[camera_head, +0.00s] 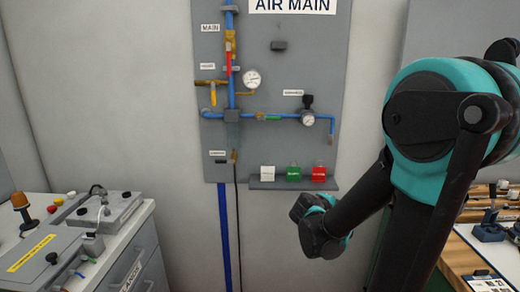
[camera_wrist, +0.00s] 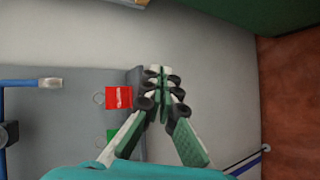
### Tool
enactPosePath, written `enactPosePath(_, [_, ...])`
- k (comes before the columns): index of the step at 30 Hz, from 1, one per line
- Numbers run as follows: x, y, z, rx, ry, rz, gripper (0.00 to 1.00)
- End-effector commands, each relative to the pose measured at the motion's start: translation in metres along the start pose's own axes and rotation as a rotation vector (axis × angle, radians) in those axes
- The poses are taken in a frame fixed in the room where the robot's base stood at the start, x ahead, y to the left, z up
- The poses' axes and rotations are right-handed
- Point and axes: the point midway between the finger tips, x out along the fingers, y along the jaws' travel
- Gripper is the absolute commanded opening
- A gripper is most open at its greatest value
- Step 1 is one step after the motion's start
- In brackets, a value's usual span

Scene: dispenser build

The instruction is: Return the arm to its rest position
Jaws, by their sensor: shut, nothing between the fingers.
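My arm (camera_head: 360,195) reaches in from the right in the head view, its teal elbow high and its forearm pointing down to the left. The wrist end hangs in front of the wall, just below and right of the panel's small shelf. My fingers are not clear in the head view. In the wrist view my gripper (camera_wrist: 162,75) has its fingertips together with nothing between them. The red tag (camera_wrist: 119,98) lies left of the fingers in that view, apart from them.
The AIR MAIN panel (camera_head: 275,60) carries blue pipes, gauges and valves. Its shelf (camera_head: 290,184) has white (camera_head: 267,173), green (camera_head: 293,173) and red tags above it. A grey cabinet with a device (camera_head: 105,213) stands at left. A wooden workbench (camera_head: 462,262) is at right.

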Motion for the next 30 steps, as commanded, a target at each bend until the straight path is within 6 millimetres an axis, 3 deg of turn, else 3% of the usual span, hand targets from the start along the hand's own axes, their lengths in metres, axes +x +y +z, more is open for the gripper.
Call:
enactPosePath(3, [-0.012,-0.050,0.034,0.234,-0.032,-0.207,0.00])
enactPosePath(6, [-0.030,-0.093,0.051,0.432,-0.063,-0.385,0.00])
enactPosePath(9, [-0.055,-0.132,0.059,0.621,-0.096,-0.556,0.00])
enactPosePath(13, [-0.088,-0.169,0.058,0.817,-0.130,-0.741,0.00])
enactPosePath(19, [-0.119,-0.194,0.051,0.973,-0.158,-0.897,0.00])
enactPosePath(30, [-0.123,-0.196,0.049,0.992,-0.160,-0.919,0.00])
